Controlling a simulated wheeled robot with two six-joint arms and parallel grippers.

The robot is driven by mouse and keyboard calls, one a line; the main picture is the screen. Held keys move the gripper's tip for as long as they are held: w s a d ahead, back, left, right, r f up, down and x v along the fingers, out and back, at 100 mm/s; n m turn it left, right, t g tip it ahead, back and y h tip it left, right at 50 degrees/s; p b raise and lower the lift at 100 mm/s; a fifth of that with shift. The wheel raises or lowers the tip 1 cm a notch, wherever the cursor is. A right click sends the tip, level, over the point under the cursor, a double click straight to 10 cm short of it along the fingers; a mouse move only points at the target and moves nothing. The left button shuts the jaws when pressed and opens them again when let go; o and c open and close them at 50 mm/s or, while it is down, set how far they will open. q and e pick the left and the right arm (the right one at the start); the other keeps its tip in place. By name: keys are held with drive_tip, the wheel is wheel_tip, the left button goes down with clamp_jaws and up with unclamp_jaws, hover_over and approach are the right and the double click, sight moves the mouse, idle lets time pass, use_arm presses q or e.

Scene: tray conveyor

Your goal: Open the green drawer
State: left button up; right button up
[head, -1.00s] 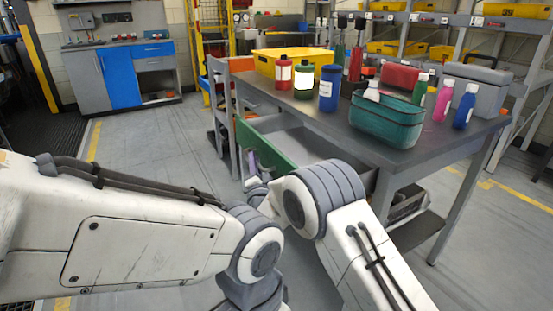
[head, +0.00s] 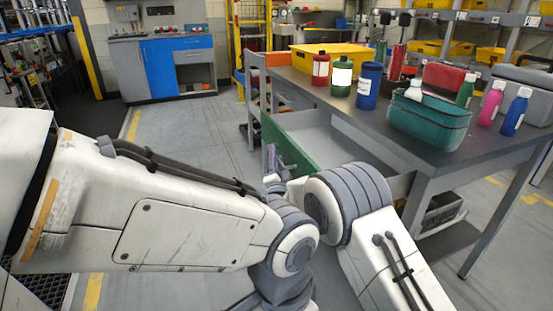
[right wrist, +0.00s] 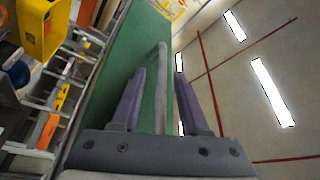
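The green drawer's front panel (head: 293,146) stands out from the left side of the grey table. The drawer's grey inside (head: 335,142) shows behind it, so the drawer is pulled out. My right gripper (head: 271,157) is at the outer face of the panel, mostly hidden by my arm. In the right wrist view my right gripper (right wrist: 160,74) has its two purple fingers apart, with the pale bar handle (right wrist: 161,92) between them. Gaps show on both sides of the handle. The green panel (right wrist: 118,75) fills the view's left middle. My left gripper is not in view.
The tabletop holds a teal basket (head: 430,122), a yellow bin (head: 325,58), a red bottle (head: 320,68), a blue bottle (head: 369,85) and other bottles. A blue cabinet (head: 160,75) stands at the back left. The floor (head: 195,130) left of the drawer is clear.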

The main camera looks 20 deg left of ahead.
drive_tip(key=v, duration=0.7)
drive_tip(key=shift+s+p, duration=0.25)
drive_tip(key=shift+p, duration=0.2)
drive_tip(key=shift+d+f, duration=0.1)
drive_tip(key=shift+d, duration=0.05)
